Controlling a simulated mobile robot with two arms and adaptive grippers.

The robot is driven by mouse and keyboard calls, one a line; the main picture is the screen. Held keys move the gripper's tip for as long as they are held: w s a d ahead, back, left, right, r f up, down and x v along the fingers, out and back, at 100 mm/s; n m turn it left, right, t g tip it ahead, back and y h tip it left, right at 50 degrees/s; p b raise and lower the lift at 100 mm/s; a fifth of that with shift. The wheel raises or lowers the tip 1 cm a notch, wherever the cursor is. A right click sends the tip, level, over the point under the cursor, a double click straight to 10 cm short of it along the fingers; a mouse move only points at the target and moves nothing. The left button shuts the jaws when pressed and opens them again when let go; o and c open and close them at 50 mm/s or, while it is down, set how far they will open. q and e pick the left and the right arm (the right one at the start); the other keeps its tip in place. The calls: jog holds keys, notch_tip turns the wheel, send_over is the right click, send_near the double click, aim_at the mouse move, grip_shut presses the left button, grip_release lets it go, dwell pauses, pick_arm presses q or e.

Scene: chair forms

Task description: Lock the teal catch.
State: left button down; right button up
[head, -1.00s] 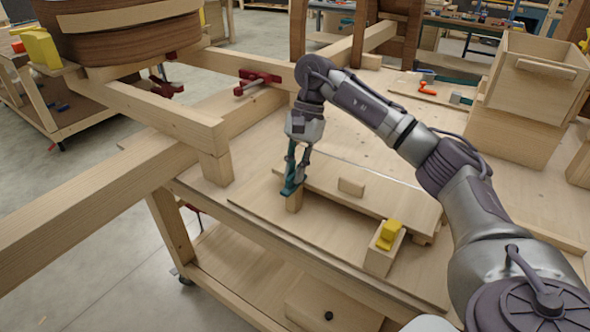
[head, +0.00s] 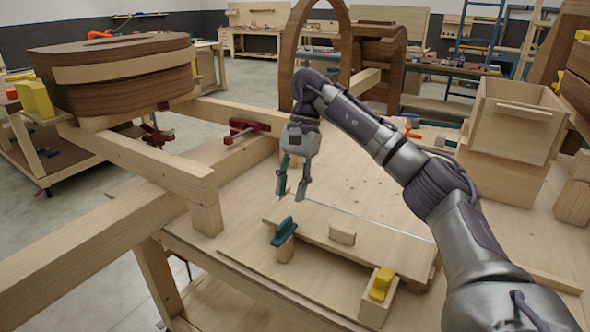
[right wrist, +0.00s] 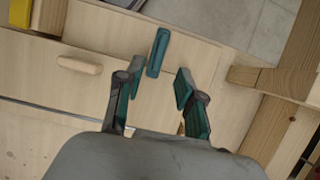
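The teal catch (head: 284,232) sits on top of a small wooden post (head: 286,250) at the left end of a flat wooden panel (head: 350,238). In the right wrist view the teal catch (right wrist: 158,52) lies just beyond the fingertips, roughly between their lines. My right gripper (head: 291,194) is open and empty, above the catch and apart from it. Its two teal-padded fingers also show spread in the right wrist view (right wrist: 150,85). My left gripper is not in view.
A yellow catch (head: 381,284) on a wooden block stands at the panel's front right. A small wooden handle (head: 342,236) is on the panel. Thick beams (head: 150,160) with a red clamp (head: 243,128) run along the left. A wooden box (head: 515,120) stands at the right.

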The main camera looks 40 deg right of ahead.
jog(key=shift+v, duration=2.25)
